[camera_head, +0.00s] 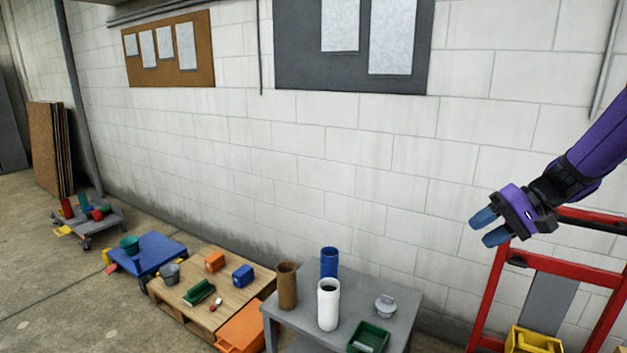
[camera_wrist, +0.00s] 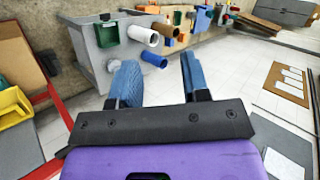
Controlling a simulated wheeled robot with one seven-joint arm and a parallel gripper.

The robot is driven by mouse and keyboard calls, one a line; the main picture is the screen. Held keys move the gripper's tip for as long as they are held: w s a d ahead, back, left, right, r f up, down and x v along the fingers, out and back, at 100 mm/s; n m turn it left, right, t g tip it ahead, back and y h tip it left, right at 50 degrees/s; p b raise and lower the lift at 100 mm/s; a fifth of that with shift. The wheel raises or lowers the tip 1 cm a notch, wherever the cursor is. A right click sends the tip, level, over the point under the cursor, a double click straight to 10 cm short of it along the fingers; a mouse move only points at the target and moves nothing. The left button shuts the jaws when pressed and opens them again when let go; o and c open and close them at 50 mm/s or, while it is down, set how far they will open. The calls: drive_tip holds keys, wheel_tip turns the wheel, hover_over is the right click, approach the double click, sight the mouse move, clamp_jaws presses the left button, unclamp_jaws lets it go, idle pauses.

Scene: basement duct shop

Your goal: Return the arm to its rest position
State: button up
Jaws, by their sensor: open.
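My gripper (camera_head: 484,228) is at the right of the head view, at the end of my purple arm, raised in front of the white block wall. Its two blue fingers are apart with nothing between them. In the wrist view the gripper (camera_wrist: 158,82) shows the same open, empty fingers, with the floor and wall beyond. It touches nothing that I can see. The upper part of the arm is cut off by the right edge of the head view.
A red frame (camera_head: 489,290) stands just below my gripper, with a yellow bin (camera_head: 533,341). A grey table (camera_head: 399,300) holds brown, white and blue cylinders and a green bin (camera_head: 368,337). A wooden pallet (camera_head: 190,311) is further left. Open floor (camera_head: 60,300) lies at the left.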

drive_tip(key=s+a+r+n+t+h, duration=0.1)
drive_tip(key=s+r+h, duration=0.3)
drive_tip(key=s, duration=0.8)
drive_tip(key=s+a+r+n+t+h, duration=0.1)
drive_tip(key=s+r+h, duration=0.4)
drive_tip(key=s, duration=0.8)
drive_tip(key=shift+a+r+t, duration=0.7)
drive_tip(key=shift+a+r, duration=0.5)
drive_tip(key=shift+a, duration=0.15)
drive_tip(key=shift+w, duration=0.1)
idle(0.7)
